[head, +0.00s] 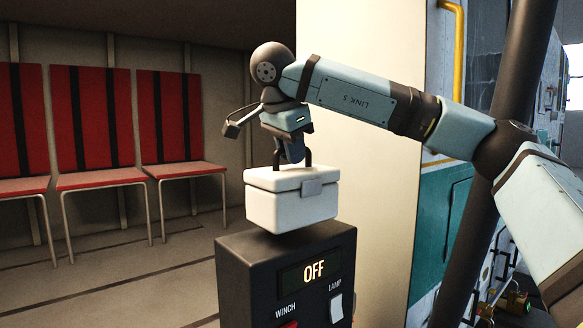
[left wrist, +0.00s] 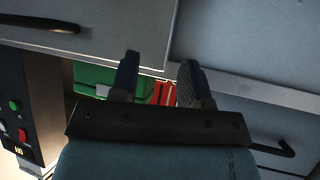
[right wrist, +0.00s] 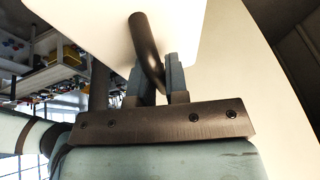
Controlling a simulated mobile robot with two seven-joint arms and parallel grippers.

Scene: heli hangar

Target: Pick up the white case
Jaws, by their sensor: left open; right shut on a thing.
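The white case (head: 291,205) is in the head view, above the black control box. It has a light grey latch on its front and a dark handle on top. My right gripper (head: 292,160) is above the case and shut on its handle. In the right wrist view the dark handle (right wrist: 147,50) passes between the fingers (right wrist: 160,80), with the white case (right wrist: 100,22) behind. I cannot tell for sure whether the case's underside touches the box. My left gripper (left wrist: 158,82) is open and empty in the left wrist view, and is not in the head view.
The black control box (head: 255,285) has a lit OFF display, a red winch switch and a white lamp switch. Red seats (head: 90,125) line the wall at left. A pale pillar (head: 375,200) stands behind my right arm. In the left wrist view are grey drawers (left wrist: 100,22) and a green item (left wrist: 95,78).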

